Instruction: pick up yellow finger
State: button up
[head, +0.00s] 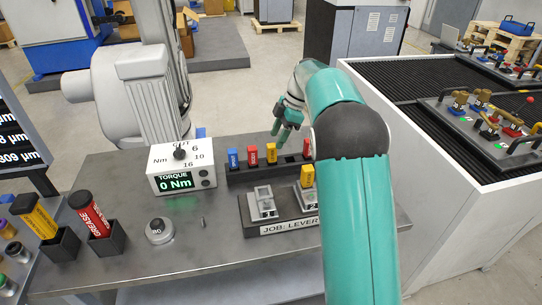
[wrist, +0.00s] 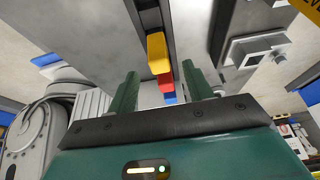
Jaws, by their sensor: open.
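A yellow finger (head: 271,153) stands upright in the black rack (head: 240,177) on the bench, to the right of a red finger (head: 253,156) and a blue finger (head: 233,158). In the wrist view the yellow finger (wrist: 157,54) shows between my two green fingertips, with red and blue pieces lined up beyond it. My gripper (head: 284,124) is open and empty, above the rack in the head view. I cannot tell whether it touches anything. Another yellow piece (head: 307,176) sits on the fixture at right.
The job fixture (head: 246,215) with grey blocks stands in front of the rack. A torque box (head: 182,168) is to its left. Grease tubes (head: 92,214) stand in black holders at far left. A dark red piece (head: 307,147) is at the rack's right end, near my arm.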

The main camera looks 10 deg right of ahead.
aim_at(267, 158)
jog(key=x, duration=0.7)
jog(key=shift+a+f, duration=0.1)
jog(key=shift+f, duration=0.25)
grip_shut()
